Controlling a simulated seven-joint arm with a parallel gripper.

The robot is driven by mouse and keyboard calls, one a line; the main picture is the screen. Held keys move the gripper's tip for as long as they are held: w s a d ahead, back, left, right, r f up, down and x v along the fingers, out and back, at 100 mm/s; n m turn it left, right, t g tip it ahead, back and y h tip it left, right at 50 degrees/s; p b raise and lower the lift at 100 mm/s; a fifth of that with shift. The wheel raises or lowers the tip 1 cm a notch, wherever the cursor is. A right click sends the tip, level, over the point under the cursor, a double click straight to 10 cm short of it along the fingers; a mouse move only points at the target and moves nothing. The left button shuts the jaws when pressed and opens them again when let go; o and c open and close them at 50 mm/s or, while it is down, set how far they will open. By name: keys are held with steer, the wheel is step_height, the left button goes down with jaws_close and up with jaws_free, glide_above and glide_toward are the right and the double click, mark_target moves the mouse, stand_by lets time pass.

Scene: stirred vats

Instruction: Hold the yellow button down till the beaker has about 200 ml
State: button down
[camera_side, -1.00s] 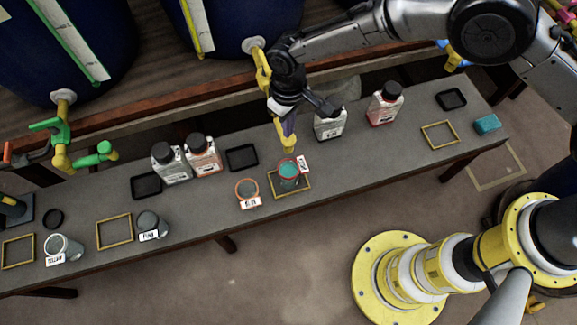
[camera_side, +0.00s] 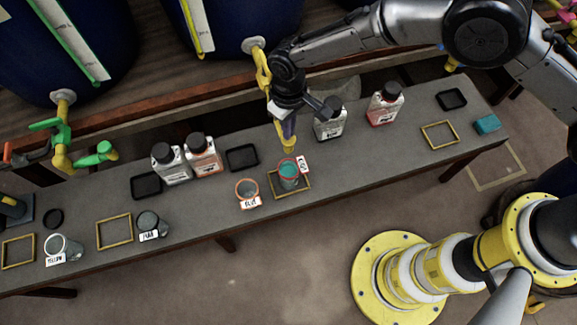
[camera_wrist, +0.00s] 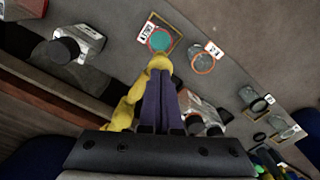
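The beaker (camera_side: 289,170) has a red rim and teal liquid inside. It stands upright in a yellow square frame (camera_side: 274,189) under the nozzle of a yellow tap (camera_side: 263,75), and also shows in the wrist view (camera_wrist: 159,42). Its level cannot be read against any scale. My gripper (camera_side: 289,135) is at the tap, above and behind the beaker. In the wrist view its dark purple fingers (camera_wrist: 160,92) lie side by side, shut, with their tips over the yellow tap. The yellow button is not clearly visible; the fingers may cover it. Contact cannot be told.
An empty-looking beaker (camera_side: 247,189) with a red rim stands just left of the teal one. Bottles (camera_side: 202,157) (camera_side: 330,125) (camera_side: 384,104) stand along the bench's back. Another tap (camera_side: 64,140) is at left. Bench (camera_side: 370,160) is clear right of the beaker.

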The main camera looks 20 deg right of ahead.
steer(key=shift+f, duration=0.8)
stand_by(1.5)
step_height(320, 180, up, 8)
steer(key=shift+r, duration=0.1)
stand_by(0.4)
stand_by(1.0)
steer(key=shift+f, duration=2.75)
